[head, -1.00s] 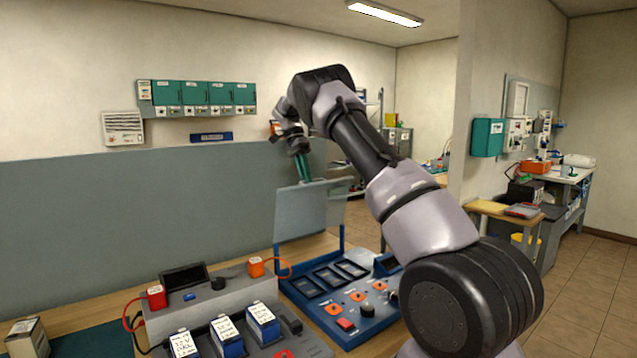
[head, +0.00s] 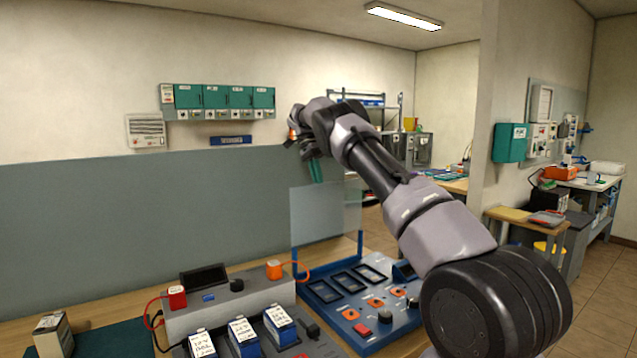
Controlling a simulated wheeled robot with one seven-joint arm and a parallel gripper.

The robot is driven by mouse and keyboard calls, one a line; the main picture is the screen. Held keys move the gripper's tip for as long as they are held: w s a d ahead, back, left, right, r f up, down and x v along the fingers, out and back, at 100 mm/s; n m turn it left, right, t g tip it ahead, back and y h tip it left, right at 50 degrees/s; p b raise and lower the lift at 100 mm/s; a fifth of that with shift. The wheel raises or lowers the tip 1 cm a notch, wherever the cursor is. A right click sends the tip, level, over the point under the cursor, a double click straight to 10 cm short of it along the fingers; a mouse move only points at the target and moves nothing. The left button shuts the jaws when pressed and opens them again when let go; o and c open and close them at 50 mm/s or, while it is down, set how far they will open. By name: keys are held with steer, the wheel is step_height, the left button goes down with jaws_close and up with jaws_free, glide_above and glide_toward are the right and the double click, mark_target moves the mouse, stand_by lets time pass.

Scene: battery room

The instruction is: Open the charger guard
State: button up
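The charger guard (head: 325,212) is a clear panel with a blue lower frame. It stands upright at the back edge of the blue charger (head: 345,322), leaving the charger's dark bays and orange buttons uncovered. My gripper (head: 317,172) is at the guard's top edge, its green-tipped fingers pointing down. The fingers overlap in this view, so I cannot tell whether they are open or shut, or whether they touch the panel.
A grey tester (head: 215,318) with red and orange plugs and several labelled batteries (head: 243,337) stands left of the charger. A small box (head: 52,336) lies at the far left by a dark green mat (head: 118,340). A grey wall panel (head: 130,225) rises behind.

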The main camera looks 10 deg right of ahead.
steer(key=o, duration=0.4)
steer(key=shift+f, duration=0.25)
steer(key=shift+o, duration=0.2)
steer(key=shift+r, duration=0.15)
